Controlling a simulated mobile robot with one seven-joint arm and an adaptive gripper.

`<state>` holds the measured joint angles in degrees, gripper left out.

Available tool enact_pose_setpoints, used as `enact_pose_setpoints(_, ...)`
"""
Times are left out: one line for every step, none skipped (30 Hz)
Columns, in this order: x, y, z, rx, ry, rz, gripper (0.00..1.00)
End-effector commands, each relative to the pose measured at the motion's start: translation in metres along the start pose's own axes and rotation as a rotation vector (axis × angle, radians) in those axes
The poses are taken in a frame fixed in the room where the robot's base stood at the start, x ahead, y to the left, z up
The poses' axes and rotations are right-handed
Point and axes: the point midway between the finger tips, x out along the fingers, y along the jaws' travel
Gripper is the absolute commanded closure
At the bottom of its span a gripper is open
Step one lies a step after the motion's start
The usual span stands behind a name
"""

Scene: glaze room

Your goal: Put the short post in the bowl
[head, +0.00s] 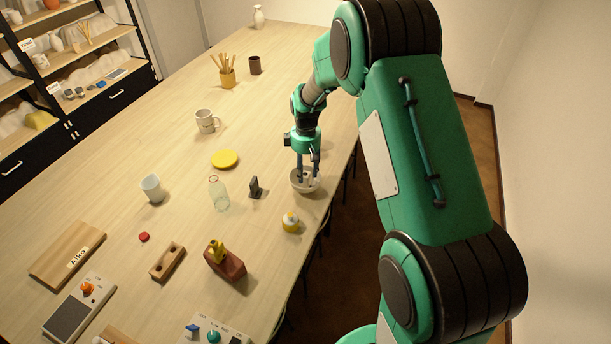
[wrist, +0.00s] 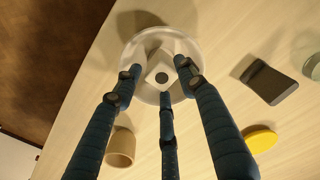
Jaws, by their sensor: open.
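The bowl (head: 297,187) is pale and round and stands near the table's right edge; it fills the upper middle of the wrist view (wrist: 142,49). A pale, squared piece with a dark round spot on top, which looks like the short post (wrist: 153,69), is inside the bowl's outline, between my fingers. Whether it rests on the bowl's bottom I cannot tell. My gripper (head: 307,174) is open, with its dark fingers reaching down at the bowl and spread around the post. In the head view the fingers largely hide the post.
A dark stand (head: 255,188) and a clear bottle (head: 219,195) are left of the bowl. A yellow disc (head: 225,159) lies beyond them. A tan cup (wrist: 121,147) is close by in the wrist view. The table edge drops off at right.

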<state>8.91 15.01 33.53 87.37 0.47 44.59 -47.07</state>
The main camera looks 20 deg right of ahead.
Motion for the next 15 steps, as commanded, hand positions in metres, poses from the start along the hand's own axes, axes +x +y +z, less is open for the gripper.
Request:
enact_pose_setpoints(-0.01, 0.001, -0.001, 0.0, 0.002, 0.002, 0.59)
enact_pose_setpoints(-0.015, 0.001, -0.001, 0.0, 0.002, 0.002, 0.59)
enact_pose_setpoints(-0.021, 0.001, -0.001, 0.0, 0.001, 0.002, 0.59)
enact_pose_setpoints(-0.027, 0.001, -0.001, 0.0, 0.002, 0.002, 0.59)
enact_pose_setpoints(-0.032, 0.001, -0.001, 0.0, 0.002, 0.002, 0.59)
enact_pose_setpoints(-0.039, 0.0, 0.0, 0.0, 0.002, 0.002, 0.59)
enact_pose_setpoints(-0.044, 0.0, 0.0, 0.0, 0.001, 0.001, 0.59)
enact_pose_setpoints(-0.049, 0.001, -0.001, 0.0, 0.002, 0.002, 0.59)
enact_pose_setpoints(-0.056, 0.001, -0.001, 0.0, 0.002, 0.002, 0.59)
enact_pose_setpoints(-0.06, 0.001, 0.0, 0.0, 0.001, 0.001, 0.59)
enact_pose_setpoints(-0.065, 0.0, 0.0, 0.0, 0.001, 0.001, 0.59)
enact_pose_setpoints(-0.07, 0.001, 0.0, 0.0, 0.001, 0.002, 0.59)
enact_pose_setpoints(-0.074, 0.001, 0.0, 0.0, 0.001, 0.002, 0.59)
enact_pose_setpoints(-0.077, 0.001, 0.0, 0.0, 0.001, 0.001, 0.59)
enact_pose_setpoints(-0.081, 0.0, 0.0, 0.0, 0.001, 0.001, 0.59)
